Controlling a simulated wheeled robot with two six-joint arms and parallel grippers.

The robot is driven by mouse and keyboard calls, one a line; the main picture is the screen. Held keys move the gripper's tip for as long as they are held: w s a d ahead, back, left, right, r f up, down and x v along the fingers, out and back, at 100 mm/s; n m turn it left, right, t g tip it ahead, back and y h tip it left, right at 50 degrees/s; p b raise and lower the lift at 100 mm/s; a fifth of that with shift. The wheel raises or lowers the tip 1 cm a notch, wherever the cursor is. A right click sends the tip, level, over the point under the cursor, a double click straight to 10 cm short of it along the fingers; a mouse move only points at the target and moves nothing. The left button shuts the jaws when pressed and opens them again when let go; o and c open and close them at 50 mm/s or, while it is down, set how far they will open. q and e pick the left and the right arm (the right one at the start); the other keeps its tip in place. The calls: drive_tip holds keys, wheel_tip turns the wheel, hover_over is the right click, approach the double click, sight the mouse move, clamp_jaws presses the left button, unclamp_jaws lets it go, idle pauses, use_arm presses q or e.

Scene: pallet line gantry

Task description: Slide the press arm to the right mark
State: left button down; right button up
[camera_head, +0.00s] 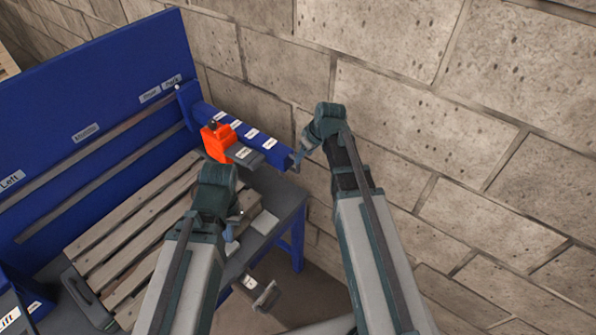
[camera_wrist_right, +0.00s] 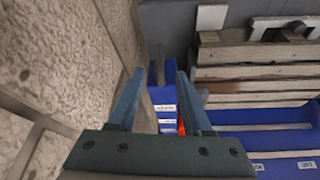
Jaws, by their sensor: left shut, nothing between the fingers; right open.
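The press arm (camera_head: 262,142) is a blue beam sticking out from the blue back panel near its right end, with several white labels on top. An orange block (camera_head: 216,142) sits on its side. The press arm's end (camera_wrist_right: 162,97) also shows between the open fingers of my right gripper (camera_wrist_right: 160,88) in the right wrist view. In the head view my right gripper (camera_head: 302,152) is by that end; contact cannot be told. My left gripper (camera_head: 232,228) is shut and empty, nearer than the orange block. The panel's right-hand labels (camera_head: 150,94) are left of the arm's root.
The blue back panel (camera_head: 75,85) carries a slotted rail and more labels to the left. A wooden slatted pallet (camera_head: 130,230) lies on the bench below. A block wall (camera_head: 430,120) stands close on the right. A grey lever-like part (camera_head: 265,293) sits at the bench front.

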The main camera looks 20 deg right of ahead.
sight(298, 170)
drive_tip(key=b+x, duration=0.7)
drive_tip(key=x, duration=0.2)
clamp_jaws()
drive_tip(key=shift+s, duration=0.1)
idle(1.2)
